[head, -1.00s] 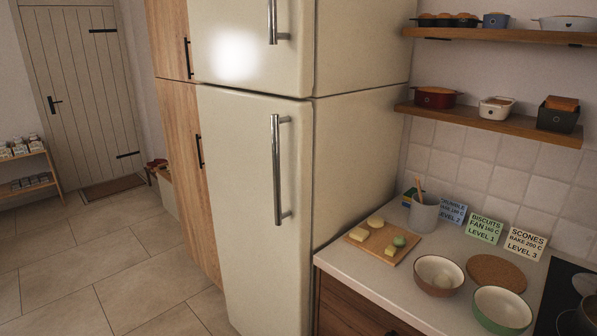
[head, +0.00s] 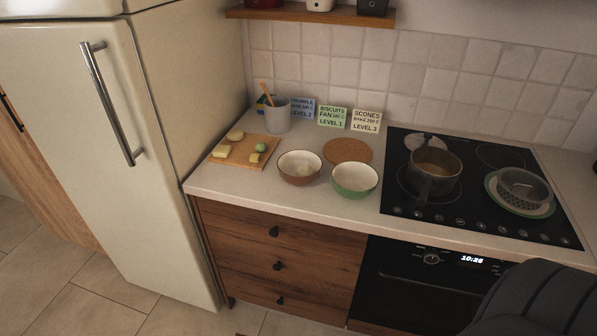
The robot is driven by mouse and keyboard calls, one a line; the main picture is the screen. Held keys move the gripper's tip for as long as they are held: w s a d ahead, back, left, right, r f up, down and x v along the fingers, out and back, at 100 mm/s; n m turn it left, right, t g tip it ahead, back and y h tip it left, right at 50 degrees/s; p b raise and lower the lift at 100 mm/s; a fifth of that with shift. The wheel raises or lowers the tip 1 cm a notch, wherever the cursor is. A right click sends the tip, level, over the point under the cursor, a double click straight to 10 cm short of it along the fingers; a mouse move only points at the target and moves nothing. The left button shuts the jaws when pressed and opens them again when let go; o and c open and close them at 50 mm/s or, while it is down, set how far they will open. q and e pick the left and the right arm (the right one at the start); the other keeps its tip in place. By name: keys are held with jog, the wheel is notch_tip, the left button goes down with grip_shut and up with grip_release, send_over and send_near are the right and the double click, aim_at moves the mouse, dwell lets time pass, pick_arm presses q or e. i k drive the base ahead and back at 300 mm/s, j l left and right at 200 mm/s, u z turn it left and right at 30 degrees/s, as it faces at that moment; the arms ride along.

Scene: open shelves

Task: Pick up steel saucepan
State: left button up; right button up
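The steel saucepan (head: 434,170) stands upright on the black cooktop (head: 400,205), left of its middle. It is dark grey metal, and its handle points toward the front of the counter. What is inside it is too dim to tell. Neither gripper shows in the head view. A dark rounded shape at the lower right corner looks like part of my own body.
A colander (head: 522,187) on a green-rimmed plate (head: 492,196) is right of the pan. A brown bowl (head: 300,168), green bowl (head: 355,180), cork mat (head: 348,151), chopping board (head: 262,163) and utensil pot (head: 277,118) stand left. The fridge (head: 90,150) bounds the counter's left end.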

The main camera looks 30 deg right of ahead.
aim_at(432, 170)
jog(key=z, duration=1.8)
